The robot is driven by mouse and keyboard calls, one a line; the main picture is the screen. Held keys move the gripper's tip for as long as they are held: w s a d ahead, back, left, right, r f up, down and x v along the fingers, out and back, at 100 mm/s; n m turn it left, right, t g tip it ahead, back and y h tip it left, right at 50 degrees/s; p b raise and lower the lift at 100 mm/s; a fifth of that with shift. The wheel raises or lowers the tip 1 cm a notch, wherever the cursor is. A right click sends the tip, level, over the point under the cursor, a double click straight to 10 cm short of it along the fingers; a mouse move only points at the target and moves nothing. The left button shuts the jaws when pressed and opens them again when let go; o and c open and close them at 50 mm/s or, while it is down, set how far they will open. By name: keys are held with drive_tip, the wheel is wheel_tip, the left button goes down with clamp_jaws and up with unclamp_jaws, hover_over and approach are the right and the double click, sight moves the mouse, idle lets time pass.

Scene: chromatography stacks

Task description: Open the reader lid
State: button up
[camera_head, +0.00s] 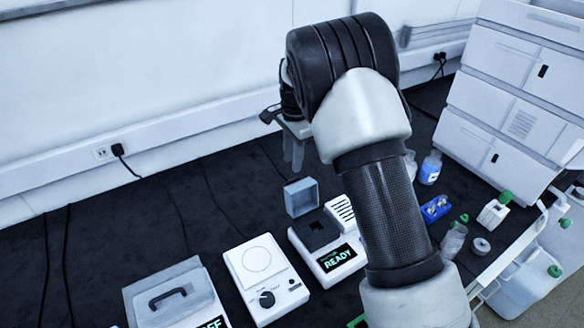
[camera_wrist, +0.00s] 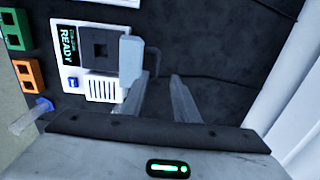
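The reader (camera_head: 325,255) is a white box with a READY display, a dark square well and a slotted panel. It also shows in the wrist view (camera_wrist: 103,88). Its grey-blue lid (camera_head: 301,197) stands raised at the far edge of the well, leaving the well uncovered. In the wrist view the lid (camera_wrist: 130,62) appears as a pale panel close to my left finger; whether they touch I cannot tell. My gripper (camera_wrist: 163,78) is open, with nothing visible between its fingers. In the head view my gripper (camera_head: 293,150) is beyond the reader, partly hidden by my arm.
A white dial device (camera_head: 262,278) stands left of the reader, and a grey-lidded box with a handle (camera_head: 172,293) is farther left. Blue (camera_head: 435,208) and green items, bottles and a stacked white instrument (camera_head: 520,90) are at right. The dark bench behind is mostly clear, with cables.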

wheel_tip(320, 180, up, 13)
drive_tip(key=shift+s+d+f, duration=0.2)
drive_tip(key=shift+s, duration=0.1)
